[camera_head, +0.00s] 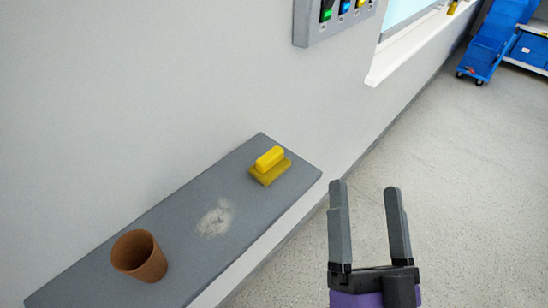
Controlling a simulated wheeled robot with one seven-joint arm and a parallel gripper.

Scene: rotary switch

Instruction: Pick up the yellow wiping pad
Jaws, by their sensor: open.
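The yellow wiping pad (270,166) lies near the far right end of a grey shelf (185,212) along the wall. It has a flat darker yellow base and a brighter raised block grip on top. My gripper (366,187) is open and empty, with its two grey fingers apart. In the picture it is to the right of the pad and past the shelf's end, with the floor behind it. It is not touching the pad.
A brown cup (139,256) stands on the shelf's near left part. A pale smudge (215,219) marks the shelf between cup and pad. A grey switch panel (336,16) is on the wall above.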

